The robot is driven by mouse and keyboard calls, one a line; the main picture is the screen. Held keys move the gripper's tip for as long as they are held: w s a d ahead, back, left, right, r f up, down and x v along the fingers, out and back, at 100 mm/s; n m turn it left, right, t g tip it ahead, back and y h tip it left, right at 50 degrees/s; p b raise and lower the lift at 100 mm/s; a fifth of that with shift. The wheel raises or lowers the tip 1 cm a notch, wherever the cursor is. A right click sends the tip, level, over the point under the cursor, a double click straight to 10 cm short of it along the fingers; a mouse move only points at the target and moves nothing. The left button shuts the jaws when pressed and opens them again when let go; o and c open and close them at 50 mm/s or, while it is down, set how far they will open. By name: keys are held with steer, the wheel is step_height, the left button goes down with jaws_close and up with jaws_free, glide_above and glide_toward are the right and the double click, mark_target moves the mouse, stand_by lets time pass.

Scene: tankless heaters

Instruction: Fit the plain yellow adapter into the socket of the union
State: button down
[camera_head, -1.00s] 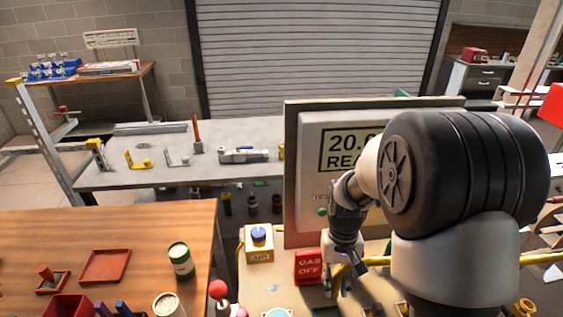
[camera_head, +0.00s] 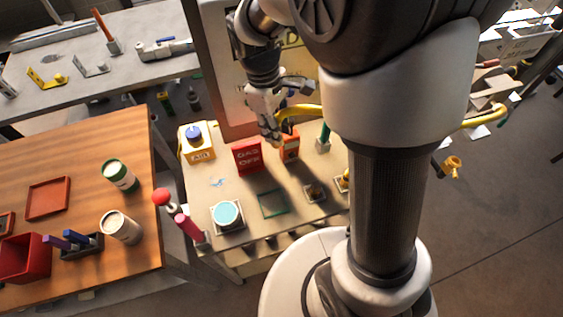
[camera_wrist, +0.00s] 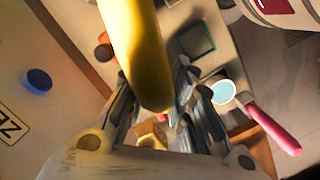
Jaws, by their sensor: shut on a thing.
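My gripper (camera_head: 272,132) points down over the back of the cream bench, beside the orange box. In the wrist view its fingers (camera_wrist: 168,95) reach down on both sides of a thick yellow pipe-like piece (camera_wrist: 140,50), which crosses close to the camera and hides most of the space between the fingertips. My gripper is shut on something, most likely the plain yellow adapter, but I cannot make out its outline. In the head view a yellow pipe (camera_head: 300,110) bends down right at my gripper. I cannot pick out the union or its socket.
The red GAS OFF sign (camera_head: 247,156), orange box (camera_head: 290,147) and yellow AIR box (camera_head: 197,142) stand close by. A teal disc (camera_head: 226,213) and green square (camera_head: 272,204) are nearer. The heater panel (camera_head: 222,70) rises behind. A wooden table (camera_head: 85,165) is left.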

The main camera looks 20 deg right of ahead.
step_height(320, 180, down, 17)
steer(key=b, duration=0.5)
steer(key=shift+a+r, duration=0.1)
steer(key=shift+r, duration=0.15)
steer(key=c, duration=1.9)
jaws_free()
steer(key=shift+f, duration=0.2)
steer(key=shift+o, duration=1.1)
steer(key=shift+r, duration=0.1)
